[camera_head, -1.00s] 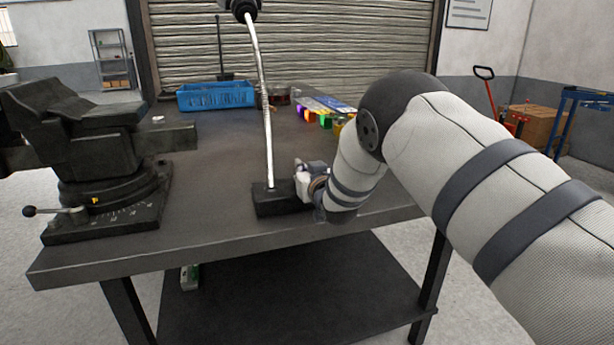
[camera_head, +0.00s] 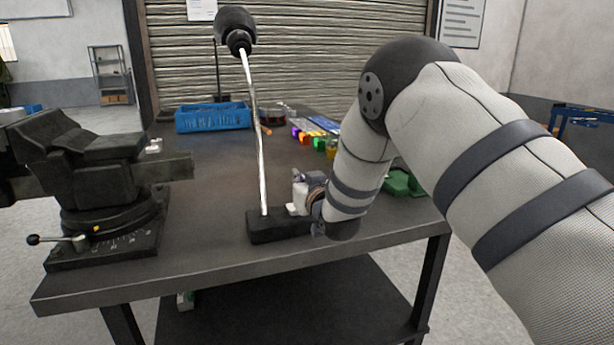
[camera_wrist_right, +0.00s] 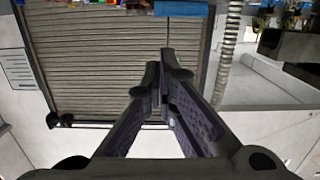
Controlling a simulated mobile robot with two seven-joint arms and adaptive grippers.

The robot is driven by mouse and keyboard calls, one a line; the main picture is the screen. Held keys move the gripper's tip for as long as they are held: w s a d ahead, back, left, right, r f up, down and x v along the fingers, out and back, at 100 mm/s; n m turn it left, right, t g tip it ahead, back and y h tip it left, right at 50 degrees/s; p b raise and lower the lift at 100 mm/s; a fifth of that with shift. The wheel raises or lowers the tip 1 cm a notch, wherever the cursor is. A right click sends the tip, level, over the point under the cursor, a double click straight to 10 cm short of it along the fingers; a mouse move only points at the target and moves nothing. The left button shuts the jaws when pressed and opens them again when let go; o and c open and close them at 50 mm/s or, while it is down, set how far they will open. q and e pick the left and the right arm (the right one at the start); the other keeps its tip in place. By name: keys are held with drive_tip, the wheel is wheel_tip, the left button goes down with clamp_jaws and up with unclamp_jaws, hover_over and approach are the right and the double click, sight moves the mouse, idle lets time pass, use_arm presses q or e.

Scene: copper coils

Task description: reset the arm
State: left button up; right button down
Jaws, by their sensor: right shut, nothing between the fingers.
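My right arm comes in from the right in the head view, bent over the table's front right part. Its wrist end is low beside the lamp base. My right gripper's dark fingers are mostly hidden there behind the wrist. In the right wrist view the fingers of my right gripper (camera_wrist_right: 165,62) meet at their tips, with nothing between them. They point toward the shutter. My left gripper is not in view.
A flexible-neck lamp (camera_head: 259,150) stands on a black base (camera_head: 280,226) next to my right wrist. A black vise (camera_head: 85,165) sits on the left of the table (camera_head: 200,215). A blue crate (camera_head: 212,119), colored blocks (camera_head: 318,140) and a green object (camera_head: 403,183) are farther back or right.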

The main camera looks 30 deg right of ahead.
drive_tip(key=s+a+f+n+g+y, duration=0.1)
drive_tip(key=s+a+f+g, duration=0.3)
drive_tip(key=s+f, duration=0.8)
drive_tip(key=s+a+f+g+y, duration=0.1)
drive_tip(key=s+a+f+g, duration=0.3)
drive_tip(key=s+f, duration=0.9)
drive_tip(key=s+a+f+g, duration=0.1)
drive_tip(key=s+f+g, duration=0.1)
drive_tip(key=s, duration=0.8)
drive_tip(key=s+a+f+g+y, duration=0.1)
drive_tip(key=s+g, duration=0.4)
drive_tip(key=s, duration=0.5)
drive_tip(key=s+a+f+n+g, duration=0.1)
drive_tip(key=s+a+f+g, duration=0.2)
drive_tip(key=s, duration=0.7)
wheel_tip(320, 180, down, 2)
drive_tip(key=shift+a+y, duration=0.15)
drive_tip(key=shift+y, duration=0.25)
